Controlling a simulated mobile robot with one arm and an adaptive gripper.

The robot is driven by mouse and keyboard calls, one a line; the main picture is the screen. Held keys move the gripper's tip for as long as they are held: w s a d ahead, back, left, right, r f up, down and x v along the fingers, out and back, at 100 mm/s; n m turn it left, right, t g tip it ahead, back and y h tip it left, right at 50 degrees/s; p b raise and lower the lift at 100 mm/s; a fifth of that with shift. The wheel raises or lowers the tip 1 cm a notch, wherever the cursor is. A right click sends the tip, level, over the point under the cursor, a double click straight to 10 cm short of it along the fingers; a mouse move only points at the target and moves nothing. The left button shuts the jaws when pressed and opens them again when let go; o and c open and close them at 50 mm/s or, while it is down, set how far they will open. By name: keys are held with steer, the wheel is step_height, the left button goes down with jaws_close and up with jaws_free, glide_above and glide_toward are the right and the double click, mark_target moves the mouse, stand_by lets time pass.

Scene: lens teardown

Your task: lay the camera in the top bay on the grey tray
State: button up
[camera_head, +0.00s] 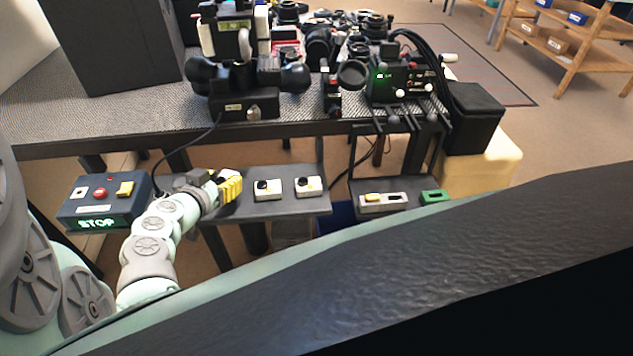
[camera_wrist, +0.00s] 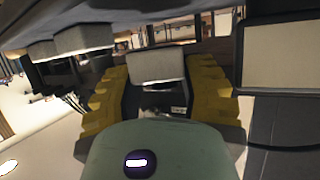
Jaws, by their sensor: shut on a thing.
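My gripper (camera_head: 231,184) has yellow fingers and is over the left part of a dark grey tray (camera_head: 272,209) below the bench. In the wrist view the gripper (camera_wrist: 160,98) is shut on a pale grey block (camera_wrist: 157,66), seemingly a camera, held between both yellow fingers. Most of this block is hidden in the head view. I cannot tell whether it touches the tray. I cannot pick out a top bay.
A blue control box (camera_head: 105,199) with a lit STOP display is left of my arm. A light grey plate (camera_head: 383,209) with a yellow piece and a green block (camera_head: 434,197) are on the right. The patterned bench (camera_head: 130,113) above is crowded with camera gear.

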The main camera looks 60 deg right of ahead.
steer(key=shift+s+f+b, duration=0.1)
steer(key=shift+f+b, duration=0.2)
steer(key=shift+f, duration=1.2)
steer(key=shift+f, duration=0.2)
steer(key=o, duration=0.9)
steer(key=shift+r, duration=0.1)
steer(key=shift+c, duration=0.2)
steer(key=shift+a, duration=0.1)
